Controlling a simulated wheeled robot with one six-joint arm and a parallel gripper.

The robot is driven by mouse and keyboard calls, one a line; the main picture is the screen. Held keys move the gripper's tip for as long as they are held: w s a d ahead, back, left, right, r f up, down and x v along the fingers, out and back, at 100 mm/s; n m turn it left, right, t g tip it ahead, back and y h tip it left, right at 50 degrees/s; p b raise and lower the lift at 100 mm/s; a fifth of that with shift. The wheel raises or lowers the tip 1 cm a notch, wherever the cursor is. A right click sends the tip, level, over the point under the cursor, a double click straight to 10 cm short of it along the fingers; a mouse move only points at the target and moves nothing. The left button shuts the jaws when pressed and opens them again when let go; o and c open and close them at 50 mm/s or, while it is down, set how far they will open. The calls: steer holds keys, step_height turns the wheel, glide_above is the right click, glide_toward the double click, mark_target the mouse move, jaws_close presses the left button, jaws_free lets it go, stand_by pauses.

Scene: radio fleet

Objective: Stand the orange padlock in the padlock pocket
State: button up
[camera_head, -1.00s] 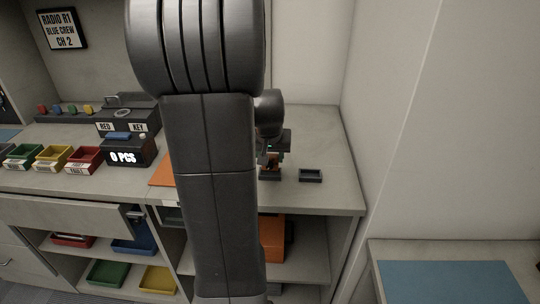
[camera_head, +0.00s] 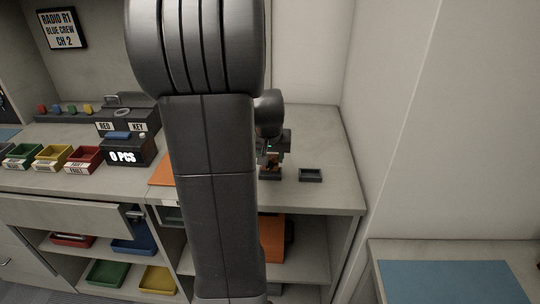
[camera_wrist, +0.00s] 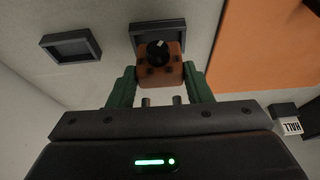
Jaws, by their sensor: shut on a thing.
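My gripper (camera_wrist: 160,90), with green fingers, is shut on the orange padlock (camera_wrist: 172,72), one finger on each side. The padlock has a round black part on its face. A dark square pocket (camera_wrist: 178,27) lies right behind the padlock in the wrist view, partly covered by it. I cannot tell whether the padlock's end is inside that pocket or just above it. In the head view my gripper (camera_head: 272,152) and the padlock are small and partly hidden by my arm, over the same pocket (camera_head: 270,177).
A second, empty dark pocket (camera_wrist: 70,47) sits beside it; the head view shows it too (camera_head: 310,175). An orange mat (camera_wrist: 265,50) lies on the other side. A small HALL label (camera_wrist: 291,128) is near. Counter (camera_head: 335,190) is clear on the right.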

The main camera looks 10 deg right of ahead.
steer(key=shift+f+b, duration=0.85)
steer(key=shift+f, duration=0.25)
steer(key=o, duration=1.3)
steer(key=v, duration=1.4)
steer(key=shift+f, duration=0.15)
